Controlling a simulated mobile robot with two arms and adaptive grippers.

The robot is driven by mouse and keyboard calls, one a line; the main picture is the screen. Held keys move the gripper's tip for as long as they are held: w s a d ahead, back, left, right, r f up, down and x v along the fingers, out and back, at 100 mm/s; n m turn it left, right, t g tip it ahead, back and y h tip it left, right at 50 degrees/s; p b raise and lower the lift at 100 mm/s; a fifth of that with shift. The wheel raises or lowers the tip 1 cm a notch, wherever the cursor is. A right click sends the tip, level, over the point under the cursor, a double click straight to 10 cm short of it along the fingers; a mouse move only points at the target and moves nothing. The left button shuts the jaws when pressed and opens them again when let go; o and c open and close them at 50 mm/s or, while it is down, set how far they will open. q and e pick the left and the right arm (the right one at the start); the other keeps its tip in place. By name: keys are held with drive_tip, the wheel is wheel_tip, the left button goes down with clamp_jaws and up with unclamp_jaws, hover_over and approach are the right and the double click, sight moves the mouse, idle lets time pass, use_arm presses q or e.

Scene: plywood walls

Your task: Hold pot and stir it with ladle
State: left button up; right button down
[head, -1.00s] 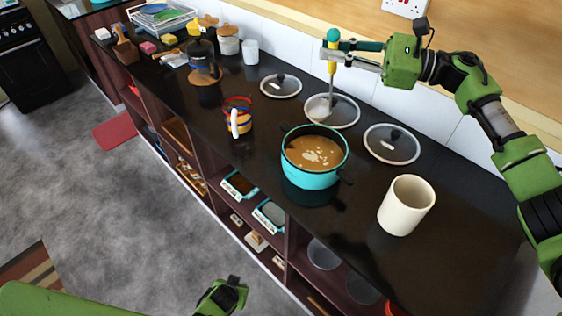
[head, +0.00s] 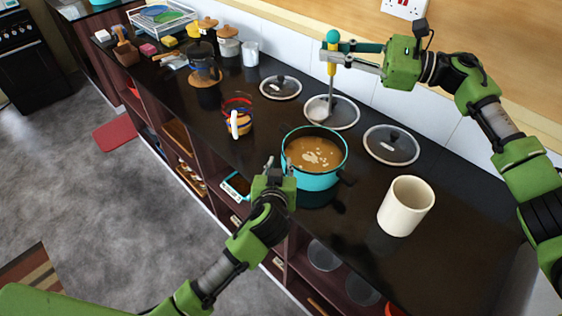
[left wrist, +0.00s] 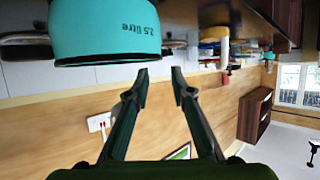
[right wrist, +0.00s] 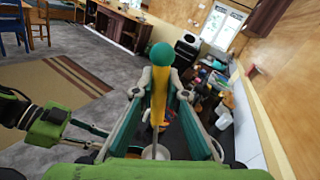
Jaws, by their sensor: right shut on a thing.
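The turquoise pot (head: 318,178), full of brown soup with pale bits, stands on the black counter. Its side, marked "2.5 litre", fills the upper left of the left wrist view (left wrist: 105,35). My left gripper (head: 272,172) is in front of the pot's left side; in its wrist view the fingers (left wrist: 160,78) are apart with nothing between them. My right gripper (head: 332,58) is shut on the ladle (head: 331,68), by its yellow handle with a teal knob. The ladle hangs upright behind the pot, its bowl over a glass lid. The handle also shows in the right wrist view (right wrist: 158,95).
Three glass lids lie behind the pot, such as the right one (head: 391,145). A cream cylindrical container (head: 406,206) stands to the pot's right. A striped mug (head: 238,120) and a French press (head: 205,65) stand to the left. The counter's right end is clear.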

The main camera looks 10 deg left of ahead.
sight(285, 143)
use_arm(q)
drive_tip(key=x, duration=1.2)
drive_tip(key=shift+d+r, duration=0.2)
clamp_jaws()
